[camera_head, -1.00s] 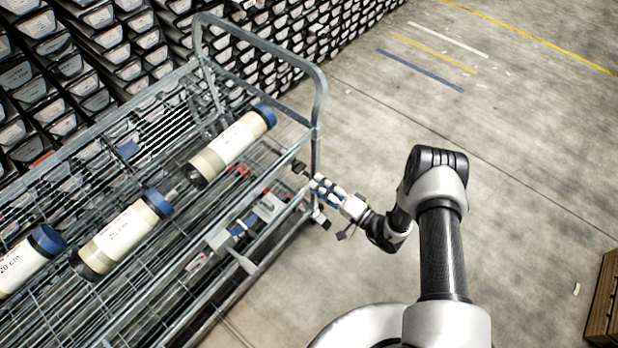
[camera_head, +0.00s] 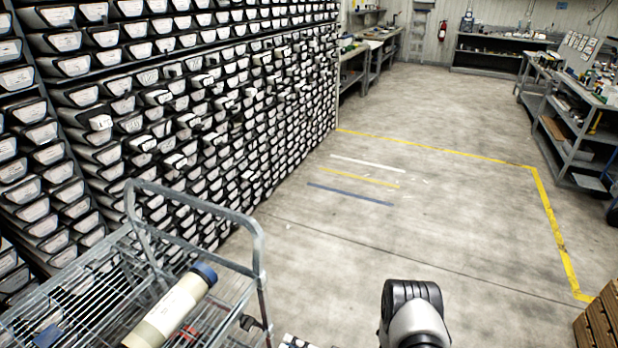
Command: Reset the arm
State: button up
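The top of my arm (camera_head: 413,310) shows at the bottom edge of the head view, right of the cart. My gripper is below the frame or cut off by its bottom edge, so its fingers cannot be made out. A core liner (camera_head: 172,310), a cream tube with a blue cap, lies on the wire cart (camera_head: 258,250) at the lower left. The lower end of the liner is cut off by the frame edge.
A wall of labelled storage trays (camera_head: 180,110) runs along the left. Workbenches (camera_head: 575,125) stand at the right and back. A wooden crate (camera_head: 600,322) is at the lower right. The concrete floor between, with tape lines (camera_head: 350,193), is clear.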

jog(key=s+r+n+g+h, duration=0.1)
jog(key=s+r+n+g, duration=0.15)
jog(key=r, duration=0.65)
jog(key=s+r+n+g+h, duration=0.15)
jog(key=r+g, duration=0.25)
jog(key=r, duration=0.5)
jog(key=s+r+n+g+h, duration=0.1)
jog(key=s+r+g, duration=0.25)
jog(key=r, duration=0.55)
jog(key=s+d+r+m+t+h, duration=0.1)
jog(key=s+d+r+t+h, duration=0.3)
jog(key=d, duration=0.6)
jog(key=s+d+r+m+t+h, duration=0.2)
jog(key=s+d+r+t+h, duration=0.1)
jog(key=s+d+r+h, duration=0.6)
jog(key=shift+s+d+r+t, duration=0.25)
jog(key=shift+s+d+t, duration=0.2)
jog(key=shift+d, duration=0.25)
jog(key=shift+s+a, duration=0.15)
